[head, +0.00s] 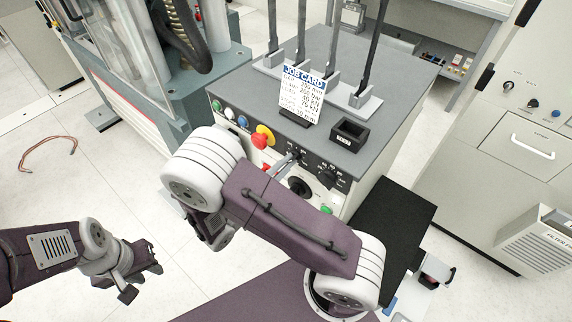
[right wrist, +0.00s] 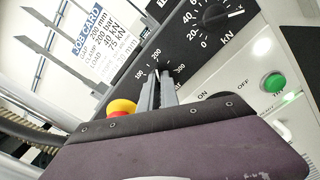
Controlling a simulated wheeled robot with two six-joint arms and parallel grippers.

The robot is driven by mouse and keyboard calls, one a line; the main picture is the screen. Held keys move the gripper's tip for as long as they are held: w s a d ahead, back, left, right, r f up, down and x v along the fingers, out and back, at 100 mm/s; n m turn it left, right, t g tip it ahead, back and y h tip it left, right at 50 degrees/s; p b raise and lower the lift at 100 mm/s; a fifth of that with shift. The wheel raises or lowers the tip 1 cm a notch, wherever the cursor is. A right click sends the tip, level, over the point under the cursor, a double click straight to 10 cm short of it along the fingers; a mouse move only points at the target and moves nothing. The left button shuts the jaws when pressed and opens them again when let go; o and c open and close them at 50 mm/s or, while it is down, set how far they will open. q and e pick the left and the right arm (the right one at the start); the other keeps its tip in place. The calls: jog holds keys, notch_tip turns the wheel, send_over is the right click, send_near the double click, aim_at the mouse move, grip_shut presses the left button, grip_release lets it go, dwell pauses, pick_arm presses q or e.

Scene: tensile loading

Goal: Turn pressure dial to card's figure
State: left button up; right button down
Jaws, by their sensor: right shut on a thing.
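The job card (head: 303,95) stands on the console top; its small lines, also in the right wrist view (right wrist: 92,40), are only partly legible. The pressure dial (right wrist: 158,72) is on the dark front panel, with 100, 200 and 300 around its scale. My right gripper (right wrist: 160,82) is shut on the dial's knob, which its fingers mostly hide; I cannot read the exact pointer setting. In the head view this right gripper (head: 290,160) reaches the panel from the left. My left gripper (head: 141,272) is open and empty above the floor at lower left.
A kN dial (head: 327,178) sits right of the pressure dial. A red and yellow stop button (head: 262,137) is close on the left. A green button (right wrist: 273,83) is lower on the panel. A black box (head: 350,134) and upright grey rods stand on the console (head: 240,95).

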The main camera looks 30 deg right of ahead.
jog(key=shift+m, duration=0.5)
jog(key=c, duration=1.6)
grip_release()
jog(key=v, duration=0.9)
jog(key=shift+b, duration=0.45)
